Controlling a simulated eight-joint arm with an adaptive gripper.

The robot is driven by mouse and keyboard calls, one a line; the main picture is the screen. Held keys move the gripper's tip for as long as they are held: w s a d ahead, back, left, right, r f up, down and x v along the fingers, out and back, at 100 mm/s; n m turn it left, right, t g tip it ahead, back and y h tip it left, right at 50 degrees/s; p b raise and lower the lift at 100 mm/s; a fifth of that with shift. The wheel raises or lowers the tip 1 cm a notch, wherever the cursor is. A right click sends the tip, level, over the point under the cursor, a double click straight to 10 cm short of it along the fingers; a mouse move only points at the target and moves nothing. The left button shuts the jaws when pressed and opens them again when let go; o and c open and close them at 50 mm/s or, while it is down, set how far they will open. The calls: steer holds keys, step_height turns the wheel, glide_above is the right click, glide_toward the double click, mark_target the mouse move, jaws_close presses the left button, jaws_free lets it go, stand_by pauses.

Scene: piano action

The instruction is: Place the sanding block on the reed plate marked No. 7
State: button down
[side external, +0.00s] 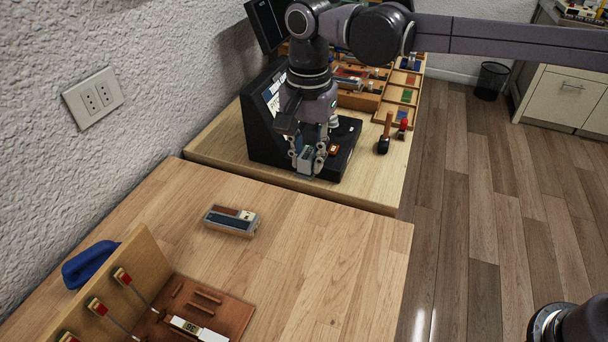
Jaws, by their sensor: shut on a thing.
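My gripper (307,158) points down, its two fingers shut on a small grey-blue block (306,163). It holds the block at the front edge of a black machine on the far bench. Whether the block touches the machine or hangs just above it, I cannot tell. I also cannot be sure that this block is the sanding block, as the fingers hide part of it. A grey piece with blue and brown-red strips and a pale end (232,220) lies on the near wooden table. No mark No. 7 is readable in this view.
The black machine (262,140) stands on the far bench, with a dark-handled tool (385,134) to its right and divided wooden trays (400,96) behind. A brown wooden piano-action model (222,310) and a blue object (90,264) occupy the near table's left. Its right side is clear.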

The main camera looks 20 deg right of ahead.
steer(key=w+a, duration=0.1)
steer(key=w, duration=0.4)
glide_above(243, 221)
step_height(243, 221, down, 8)
steer(key=shift+r, duration=0.15)
steer(key=shift+f, duration=2.05)
steer(key=shift+f, duration=0.1)
steer(key=c, duration=1.1)
jaws_free()
steer(key=shift+c, duration=0.2)
